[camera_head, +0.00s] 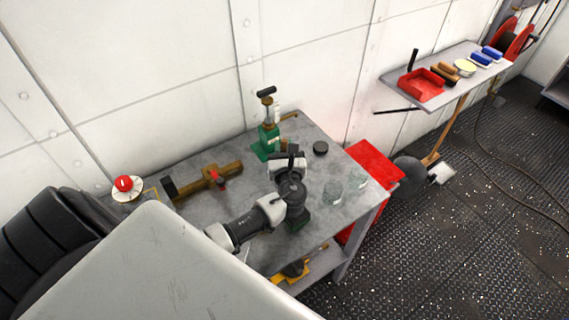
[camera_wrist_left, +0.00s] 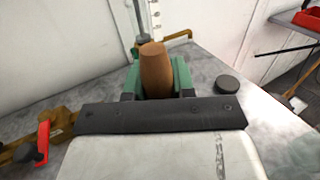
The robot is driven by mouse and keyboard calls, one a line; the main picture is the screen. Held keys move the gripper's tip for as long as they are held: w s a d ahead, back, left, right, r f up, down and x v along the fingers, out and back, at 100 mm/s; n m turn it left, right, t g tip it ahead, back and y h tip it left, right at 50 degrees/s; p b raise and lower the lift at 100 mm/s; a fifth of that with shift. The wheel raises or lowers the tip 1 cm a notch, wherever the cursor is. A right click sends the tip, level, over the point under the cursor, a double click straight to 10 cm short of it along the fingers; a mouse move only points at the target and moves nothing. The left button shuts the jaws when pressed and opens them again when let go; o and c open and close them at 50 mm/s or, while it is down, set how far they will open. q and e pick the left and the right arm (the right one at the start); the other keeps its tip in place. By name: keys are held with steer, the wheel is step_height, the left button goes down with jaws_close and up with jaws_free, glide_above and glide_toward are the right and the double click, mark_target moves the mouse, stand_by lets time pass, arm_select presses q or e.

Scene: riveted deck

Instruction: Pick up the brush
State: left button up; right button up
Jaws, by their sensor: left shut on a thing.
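My left gripper (camera_head: 288,152) is over the back part of the grey workbench, in front of the green hand pump (camera_head: 268,138). In the left wrist view the gripper (camera_wrist_left: 157,92) is shut on a brown, tapered wooden piece, which I take to be the brush (camera_wrist_left: 155,70). It stands up between the fingers, with its rounded end uppermost. Its lower part and any bristles are hidden by the gripper. In the head view only a small brown bit shows beside the fingers. I cannot tell whether it touches the bench. My right gripper is in neither view.
A red emergency button (camera_head: 124,184) is at left.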

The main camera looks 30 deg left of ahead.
arm_select(q)
jaws_close()
step_height(320, 180, up, 10)
stand_by(0.3)
stand_by(0.3)
